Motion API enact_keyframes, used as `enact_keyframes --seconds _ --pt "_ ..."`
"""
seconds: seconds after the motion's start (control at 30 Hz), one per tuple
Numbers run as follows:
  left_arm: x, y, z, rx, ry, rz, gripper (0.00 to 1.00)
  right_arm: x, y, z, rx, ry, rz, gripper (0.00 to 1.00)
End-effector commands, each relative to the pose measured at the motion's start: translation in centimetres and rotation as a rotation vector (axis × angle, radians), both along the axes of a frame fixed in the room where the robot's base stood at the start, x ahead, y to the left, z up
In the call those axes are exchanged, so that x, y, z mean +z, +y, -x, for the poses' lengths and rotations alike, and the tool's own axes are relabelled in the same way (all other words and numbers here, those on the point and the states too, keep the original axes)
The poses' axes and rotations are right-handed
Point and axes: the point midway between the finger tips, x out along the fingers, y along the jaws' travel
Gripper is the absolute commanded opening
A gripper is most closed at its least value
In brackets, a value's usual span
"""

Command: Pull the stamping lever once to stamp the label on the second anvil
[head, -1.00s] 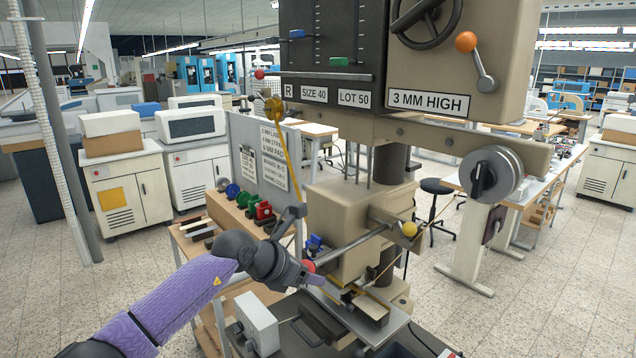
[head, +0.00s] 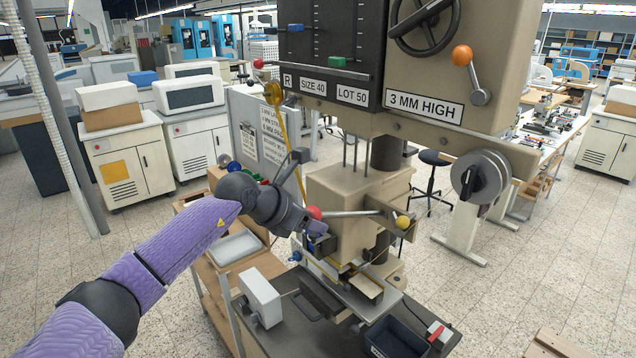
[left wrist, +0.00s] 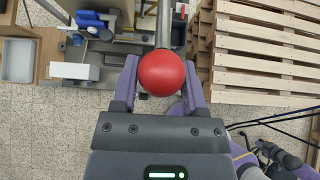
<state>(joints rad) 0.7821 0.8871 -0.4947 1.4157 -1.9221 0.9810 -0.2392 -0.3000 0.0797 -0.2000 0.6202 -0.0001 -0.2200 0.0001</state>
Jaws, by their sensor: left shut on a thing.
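The stamping lever is a grey rod (head: 350,213) with a red ball knob (head: 314,212), on the left side of the beige press head (head: 345,190). In the head view the rod lies nearly level. My left gripper (head: 308,222) is shut on the knob; in the left wrist view the red ball (left wrist: 161,73) sits between both fingers. Below the press head is a work area with a yellowish block (head: 366,284). I cannot make out the label or tell which anvil is under the head. My right gripper is not in view.
A yellow ball (head: 402,222) sits at the right of the press head. A white box (head: 262,297) and a dark bin (head: 396,338) stand on the press base. A wooden trolley with a white tray (head: 236,248) is at the left. Wooden pallets (left wrist: 262,50) show in the wrist view.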

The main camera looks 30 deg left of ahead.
Motion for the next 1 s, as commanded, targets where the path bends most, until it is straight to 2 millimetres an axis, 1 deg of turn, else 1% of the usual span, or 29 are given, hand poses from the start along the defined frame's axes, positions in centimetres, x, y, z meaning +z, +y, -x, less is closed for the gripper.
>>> enact_keyframes --seconds 0.2,0.33,0.5,0.6,0.77,0.8,0.87,0.9,1.0 --pt "3.0 -0.4 -1.1 0.003 -0.005 0.001 0.0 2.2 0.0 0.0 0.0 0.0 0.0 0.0" --pt "3.7 -0.6 -1.7 0.002 -0.006 0.001 0.0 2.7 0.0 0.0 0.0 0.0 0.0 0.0" --pt "5.7 -1.1 -3.0 0.004 -0.007 0.001 0.0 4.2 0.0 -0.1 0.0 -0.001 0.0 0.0" --pt "6.2 -1.3 -3.4 0.003 -0.011 0.001 0.0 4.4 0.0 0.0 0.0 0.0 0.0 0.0" --pt "6.2 -1.3 -3.4 0.003 -0.016 0.003 0.0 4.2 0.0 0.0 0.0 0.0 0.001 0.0" --pt "6.2 -1.3 -3.5 0.003 -0.016 0.003 0.58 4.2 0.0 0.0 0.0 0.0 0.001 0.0" --pt "6.2 -1.3 -3.4 0.003 -0.015 0.002 0.7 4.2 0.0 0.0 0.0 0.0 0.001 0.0" --pt "6.1 -1.3 -3.4 0.003 -0.014 0.002 0.79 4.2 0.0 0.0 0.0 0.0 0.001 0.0" --pt "6.0 -1.3 -3.4 0.002 -0.01 0.001 0.97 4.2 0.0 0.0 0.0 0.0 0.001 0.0"
